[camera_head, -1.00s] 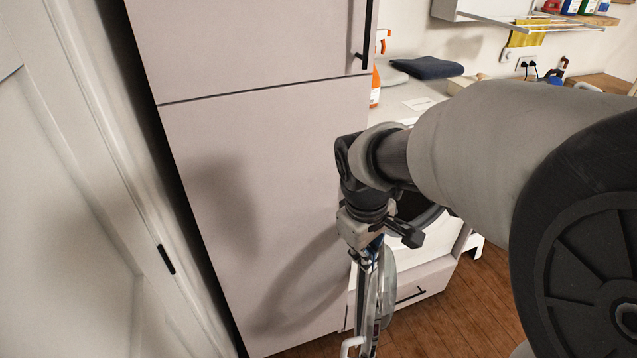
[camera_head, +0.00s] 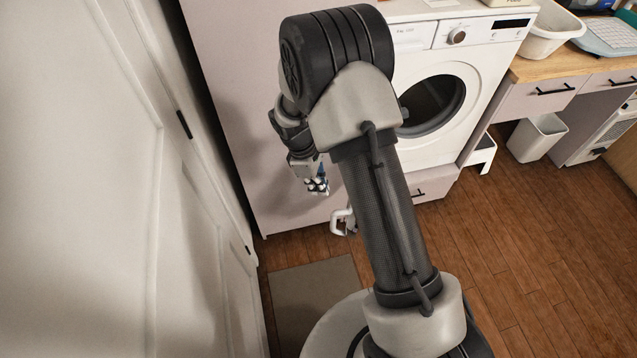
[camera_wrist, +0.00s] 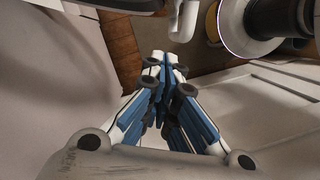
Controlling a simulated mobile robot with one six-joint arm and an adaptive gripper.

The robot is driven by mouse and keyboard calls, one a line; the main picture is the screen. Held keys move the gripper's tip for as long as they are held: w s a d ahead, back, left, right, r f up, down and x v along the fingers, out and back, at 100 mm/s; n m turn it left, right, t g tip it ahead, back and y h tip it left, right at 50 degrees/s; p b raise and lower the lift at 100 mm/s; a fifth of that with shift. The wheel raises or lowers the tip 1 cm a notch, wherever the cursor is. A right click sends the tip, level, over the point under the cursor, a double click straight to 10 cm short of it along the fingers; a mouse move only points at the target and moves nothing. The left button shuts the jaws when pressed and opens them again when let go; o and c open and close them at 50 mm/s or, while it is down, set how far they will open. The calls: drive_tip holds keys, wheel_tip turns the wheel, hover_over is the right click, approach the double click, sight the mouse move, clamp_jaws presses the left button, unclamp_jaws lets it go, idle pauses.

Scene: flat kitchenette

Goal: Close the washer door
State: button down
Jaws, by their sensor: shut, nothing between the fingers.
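A white front-loading washer (camera_head: 478,55) stands right of my arm in the head view. Its round opening (camera_head: 435,103) shows dark inside a grey ring, with the left side hidden by my arm. The door panel is not clearly visible and I cannot tell its angle. My gripper (camera_head: 318,188) points down, left of the washer in front of the pale cabinet, apart from the opening. In the wrist view its blue and white fingers (camera_wrist: 163,62) are together and empty. A white curved handle-like piece (camera_head: 342,220) shows below it; I cannot tell what it belongs to.
A tall pale cabinet (camera_head: 225,75) stands behind my gripper, and a white panelled door (camera_head: 90,180) fills the left side. A grey mat (camera_head: 312,285) lies on the wooden floor (camera_head: 530,260). A white bin (camera_head: 537,137) stands right of the washer. Floor in front is open.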

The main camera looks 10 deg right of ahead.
drive_tip(key=s+d+f+b, duration=0.2)
drive_tip(key=d+f, duration=0.2)
drive_tip(key=f, duration=0.1)
drive_tip(key=shift+s+d, duration=0.25)
drive_tip(key=shift+d, duration=0.1)
drive_tip(key=shift+f, duration=0.1)
